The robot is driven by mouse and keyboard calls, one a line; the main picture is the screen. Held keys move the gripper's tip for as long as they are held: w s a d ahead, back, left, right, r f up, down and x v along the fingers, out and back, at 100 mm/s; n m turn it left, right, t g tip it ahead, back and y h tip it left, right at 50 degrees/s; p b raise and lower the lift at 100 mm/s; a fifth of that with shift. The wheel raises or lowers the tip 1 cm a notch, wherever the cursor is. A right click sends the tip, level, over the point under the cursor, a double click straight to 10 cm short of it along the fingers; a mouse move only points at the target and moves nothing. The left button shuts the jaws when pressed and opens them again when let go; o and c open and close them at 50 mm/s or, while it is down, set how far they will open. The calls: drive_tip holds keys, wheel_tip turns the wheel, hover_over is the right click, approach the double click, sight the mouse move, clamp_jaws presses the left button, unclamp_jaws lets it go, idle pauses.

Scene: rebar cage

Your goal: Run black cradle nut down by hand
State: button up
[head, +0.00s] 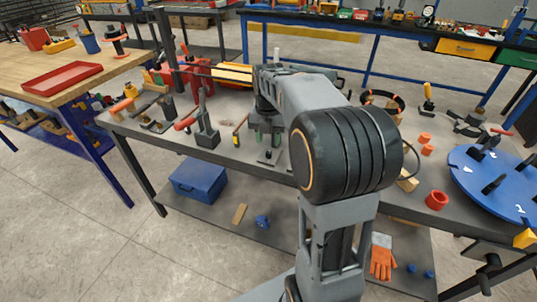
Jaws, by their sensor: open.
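My arm reaches over the grey workbench (225,102), and my gripper (266,136) points down near the bench's middle. Its fingers are small in the head view and look apart, with nothing clearly between them. A small dark fixture (269,157) sits on the bench just below the fingertips. I cannot tell whether they touch. The black cradle nut cannot be made out; it is too small or hidden by the gripper and my arm.
Left of the gripper stand a dark clamp block (207,135) and a screwdriver (238,135). A red vise (199,72) is behind. Right are a red ring (437,200) and a blue disc (490,182) with dark handles. A blue toolbox (198,180) is on the lower shelf.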

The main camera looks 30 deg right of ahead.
sight(269, 153)
drive_tip(key=shift+f+b, duration=0.5)
drive_tip(key=shift+f, duration=2.4)
clamp_jaws()
